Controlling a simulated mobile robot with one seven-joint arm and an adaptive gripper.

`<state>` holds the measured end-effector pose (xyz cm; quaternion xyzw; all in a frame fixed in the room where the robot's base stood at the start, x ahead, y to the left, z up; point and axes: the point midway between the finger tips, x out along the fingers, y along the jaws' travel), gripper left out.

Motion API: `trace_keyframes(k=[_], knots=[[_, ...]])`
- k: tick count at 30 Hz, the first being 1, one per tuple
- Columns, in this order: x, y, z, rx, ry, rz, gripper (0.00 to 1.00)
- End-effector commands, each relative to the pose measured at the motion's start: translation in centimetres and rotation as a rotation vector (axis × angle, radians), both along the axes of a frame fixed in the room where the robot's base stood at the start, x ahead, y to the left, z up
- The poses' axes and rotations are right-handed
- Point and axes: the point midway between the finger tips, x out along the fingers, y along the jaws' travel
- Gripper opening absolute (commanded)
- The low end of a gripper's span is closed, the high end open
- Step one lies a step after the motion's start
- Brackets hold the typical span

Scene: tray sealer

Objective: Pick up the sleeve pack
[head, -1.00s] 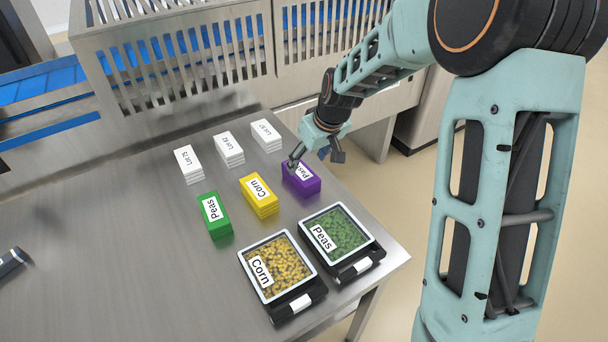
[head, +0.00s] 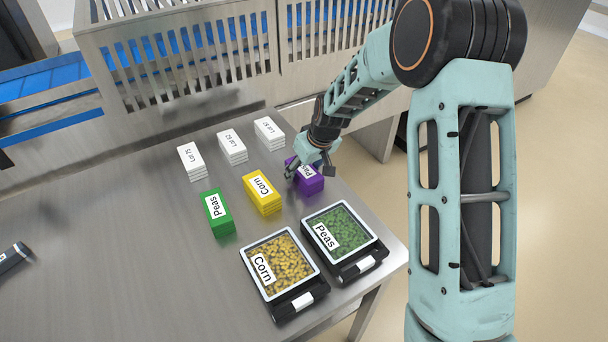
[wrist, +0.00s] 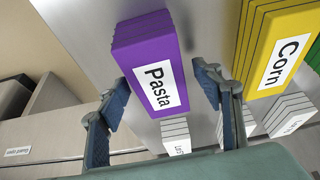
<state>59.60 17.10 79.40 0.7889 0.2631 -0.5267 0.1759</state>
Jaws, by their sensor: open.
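The purple pack labelled Pasta (head: 312,187) stands on the steel table at the right end of a row of coloured sleeve packs. The yellow Corn pack (head: 265,203) and the green Peas pack (head: 219,224) stand to its left. My gripper (head: 309,169) is open above the Pasta pack, its fingers partly covering the label. In the wrist view, the open fingers (wrist: 160,82) lie on either side of the near part of the purple pack (wrist: 147,38). I cannot tell whether they touch it.
White lot-labelled stacks (head: 233,158) stand behind the coloured packs. A black corn tray (head: 298,301) and a black peas tray (head: 358,266) sit in front. A slatted steel guard (head: 185,60) closes the back. The table's left side is mostly clear.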

Motion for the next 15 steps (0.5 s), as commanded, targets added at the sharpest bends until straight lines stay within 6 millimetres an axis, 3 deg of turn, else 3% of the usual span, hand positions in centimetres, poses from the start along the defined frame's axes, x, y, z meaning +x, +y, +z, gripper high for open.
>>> trace_keyframes(k=[15], knots=[[-0.04,-0.02,-0.47,-0.001,0.001,0.0,0.6]])
